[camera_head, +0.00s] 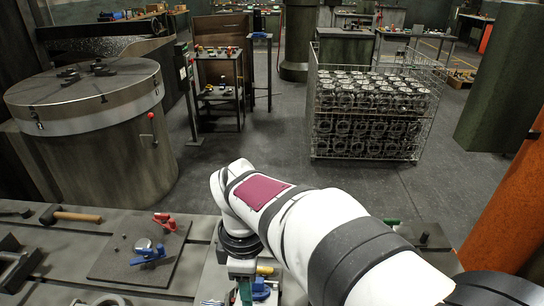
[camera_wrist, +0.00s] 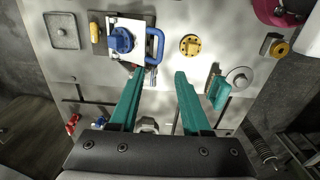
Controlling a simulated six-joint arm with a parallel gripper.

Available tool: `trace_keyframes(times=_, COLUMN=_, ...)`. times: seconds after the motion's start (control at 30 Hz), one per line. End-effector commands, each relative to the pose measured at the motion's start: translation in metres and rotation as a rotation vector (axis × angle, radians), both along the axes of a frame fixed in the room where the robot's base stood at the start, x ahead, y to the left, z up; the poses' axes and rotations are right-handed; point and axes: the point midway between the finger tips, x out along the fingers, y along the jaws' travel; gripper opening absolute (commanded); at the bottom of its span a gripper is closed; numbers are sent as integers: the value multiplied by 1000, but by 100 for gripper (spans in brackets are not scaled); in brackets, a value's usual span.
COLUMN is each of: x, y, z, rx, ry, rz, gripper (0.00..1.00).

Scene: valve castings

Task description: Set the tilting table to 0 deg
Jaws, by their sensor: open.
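A white plate (camera_wrist: 139,22) carrying a blue round-topped part (camera_wrist: 121,40) lies at the upper left of the wrist view, with a blue handle (camera_wrist: 157,46) at its right side. It looks like the tilting table, but I cannot be sure, and no angle scale can be read. My gripper (camera_wrist: 160,71) has two green fingers, spread apart with nothing between the tips. The left fingertip is close below the blue handle in the picture; I cannot tell the height gap. In the head view my arm hides most of the gripper and the bench below it.
In the wrist view, a yellow flange (camera_wrist: 190,45) lies right of the handle, and a green block (camera_wrist: 219,92) further right. In the head view, red (camera_head: 165,221) and blue (camera_head: 148,256) clamps sit on a plate at left, near a hammer (camera_head: 70,215). A wire crate (camera_head: 432,110) stands beyond the bench.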

Motion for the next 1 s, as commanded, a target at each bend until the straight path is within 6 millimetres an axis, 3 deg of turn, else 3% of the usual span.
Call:
trace_keyframes(times=0.2, x=-1, y=-1, z=-68, rx=-3, ry=6, rz=-3, gripper=48)
trace_keyframes(times=0.4, x=-1, y=-1, z=-110, rx=-1, ry=4, rz=-5, gripper=48)
trace_keyframes(times=0.6, x=-1, y=-1, z=-125, rx=0, ry=1, rz=-6, gripper=48)
trace_keyframes(times=0.83, x=0, y=-1, z=-125, rx=1, ry=0, rz=-6, gripper=48)
trace_keyframes(times=0.87, x=0, y=-1, z=-125, rx=1, ry=0, rz=-6, gripper=46)
trace_keyframes(times=1.0, x=0, y=-1, z=-125, rx=1, ry=0, rz=-6, gripper=21)
